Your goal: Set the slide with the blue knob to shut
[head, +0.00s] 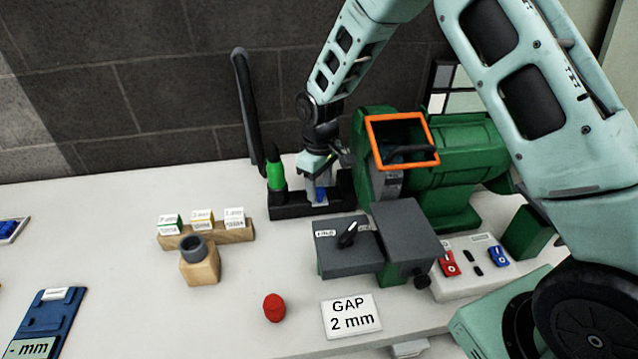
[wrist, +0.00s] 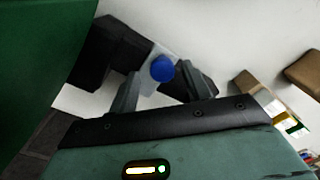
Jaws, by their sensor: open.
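The blue knob (head: 320,195) sits on a pale slide plate on a black base (head: 290,210), to the left of the green machine. In the wrist view the blue knob (wrist: 162,68) shows between the two fingers, on the pale slide plate (wrist: 149,84). My gripper (head: 318,178) points down at the knob from above. In the wrist view my gripper (wrist: 163,82) is open, with one finger on each side of the knob. I cannot tell whether either finger touches it. Part of the slide is hidden by my gripper.
The green machine (head: 455,160) with an orange-framed guard (head: 433,140) stands close on the right. A green-collared black hose (head: 277,175) rises just left of the slide. A grey box with a lever (head: 335,262) stands in front.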

